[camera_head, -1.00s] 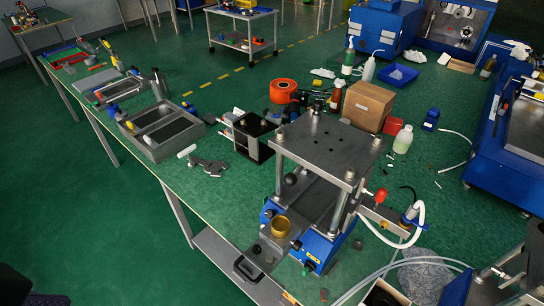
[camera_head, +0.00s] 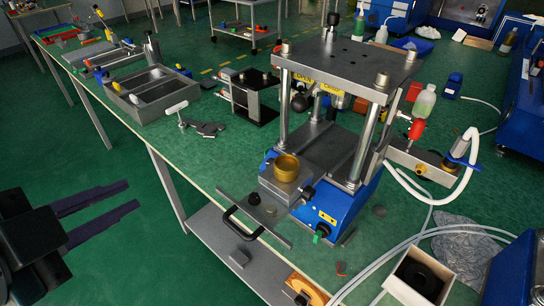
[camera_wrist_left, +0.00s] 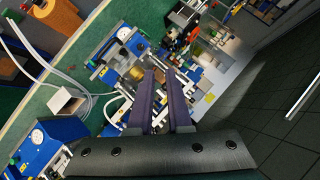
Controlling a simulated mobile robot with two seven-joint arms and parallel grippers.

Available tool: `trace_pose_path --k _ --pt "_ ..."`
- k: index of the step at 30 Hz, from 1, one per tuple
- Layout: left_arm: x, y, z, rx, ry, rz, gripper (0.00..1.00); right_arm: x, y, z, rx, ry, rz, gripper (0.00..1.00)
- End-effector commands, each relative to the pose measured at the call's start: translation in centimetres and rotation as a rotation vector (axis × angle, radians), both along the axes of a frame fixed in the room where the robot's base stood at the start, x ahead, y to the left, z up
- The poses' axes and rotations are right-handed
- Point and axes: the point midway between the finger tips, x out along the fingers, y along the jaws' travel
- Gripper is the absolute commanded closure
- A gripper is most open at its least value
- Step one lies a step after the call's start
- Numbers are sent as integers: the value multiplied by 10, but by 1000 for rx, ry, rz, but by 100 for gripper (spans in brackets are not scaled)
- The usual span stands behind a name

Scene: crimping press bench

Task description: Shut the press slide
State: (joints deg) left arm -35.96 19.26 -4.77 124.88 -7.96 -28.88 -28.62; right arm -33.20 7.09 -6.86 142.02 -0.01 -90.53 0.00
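The press (camera_head: 345,62) has a grey top plate on steel posts over a blue base. Its slide (camera_head: 270,215) is drawn out of the front, toward the lower left, and sticks past the bench edge. A black handle (camera_head: 243,226) is at its outer end. A brass cup (camera_head: 286,168) sits on a block at the press front. My left gripper (camera_head: 132,195) is left of the handle, well apart from it, over the floor. Its two dark fingers are parallel with an empty gap; they also show in the left wrist view (camera_wrist_left: 160,76). My right gripper is not in view.
A grey tray (camera_head: 150,92) and a metal clamp-like tool (camera_head: 200,127) lie on the bench left of the press. An open white box (camera_head: 418,278) and pale hoses are at the front right. A lower shelf (camera_head: 215,240) is under the slide. The floor between gripper and bench is clear.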

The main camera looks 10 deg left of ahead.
Motion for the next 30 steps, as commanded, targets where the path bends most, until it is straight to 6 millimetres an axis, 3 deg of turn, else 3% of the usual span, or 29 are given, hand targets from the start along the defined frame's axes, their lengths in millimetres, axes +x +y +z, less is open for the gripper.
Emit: trace_pose_path --k 1,4,9,12,16,21,26,30 --pt "3 0 -43 55 -59 -62 90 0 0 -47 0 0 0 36" --pt "9 -5 -74 160 -196 -190 100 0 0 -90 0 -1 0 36" --pt "5 -17 -122 325 -423 -399 100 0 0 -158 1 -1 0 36" --pt "-2 -24 -140 396 -535 -497 100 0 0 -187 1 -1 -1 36" --pt "-11 -31 -152 451 -634 -578 100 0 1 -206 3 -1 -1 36" --pt "-13 -36 -151 475 -685 -614 100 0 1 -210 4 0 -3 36" --pt "3 -45 -148 476 -689 -612 100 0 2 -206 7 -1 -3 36" --pt "27 -59 -147 474 -690 -611 100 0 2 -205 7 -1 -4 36"
